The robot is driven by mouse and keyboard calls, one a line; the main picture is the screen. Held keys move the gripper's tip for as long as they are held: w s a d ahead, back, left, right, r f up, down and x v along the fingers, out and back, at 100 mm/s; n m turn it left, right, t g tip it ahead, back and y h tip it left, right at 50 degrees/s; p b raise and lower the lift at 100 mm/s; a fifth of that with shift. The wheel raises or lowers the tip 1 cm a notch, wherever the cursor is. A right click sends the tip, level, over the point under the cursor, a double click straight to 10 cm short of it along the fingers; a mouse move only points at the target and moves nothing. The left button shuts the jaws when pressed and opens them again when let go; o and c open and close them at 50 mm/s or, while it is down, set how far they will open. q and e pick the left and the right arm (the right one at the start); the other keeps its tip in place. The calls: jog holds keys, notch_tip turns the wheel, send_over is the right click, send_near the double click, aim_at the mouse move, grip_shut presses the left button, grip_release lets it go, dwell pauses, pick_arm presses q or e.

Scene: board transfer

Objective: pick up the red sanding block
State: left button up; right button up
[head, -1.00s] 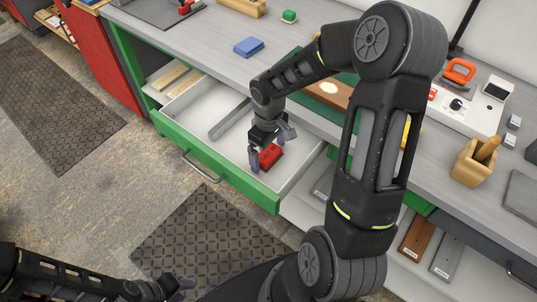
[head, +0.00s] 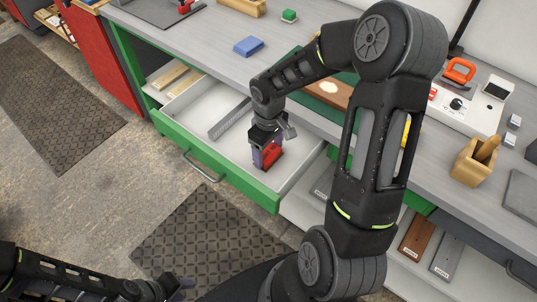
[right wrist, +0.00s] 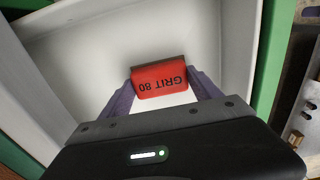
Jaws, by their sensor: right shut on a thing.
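The red sanding block (head: 272,153) is in the open drawer (head: 217,159), near its right end. In the right wrist view the red sanding block (right wrist: 159,79) shows the label "GRIT 80", upside down. My right gripper (head: 266,158) reaches down into the drawer and is shut on the block, with one finger at each side in the right wrist view (right wrist: 163,87). I cannot tell whether the block touches the drawer floor. My left gripper (head: 180,287) is at the bottom of the head view, over the floor and away from the drawer; its jaws are too small and dark to read.
A grey slotted strip (head: 229,118) lies in the drawer left of the block. The drawer's green front (head: 215,165) and white walls surround my right gripper. On the workbench (head: 200,40) are a blue block (head: 248,46), a green block (head: 289,16) and a wooden holder (head: 474,160).

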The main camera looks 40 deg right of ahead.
aim_at(269, 152)
jog(key=c, duration=0.5)
notch_tip(269, 152, up, 10)
jog(key=shift+b, duration=0.4)
dwell(0.5)
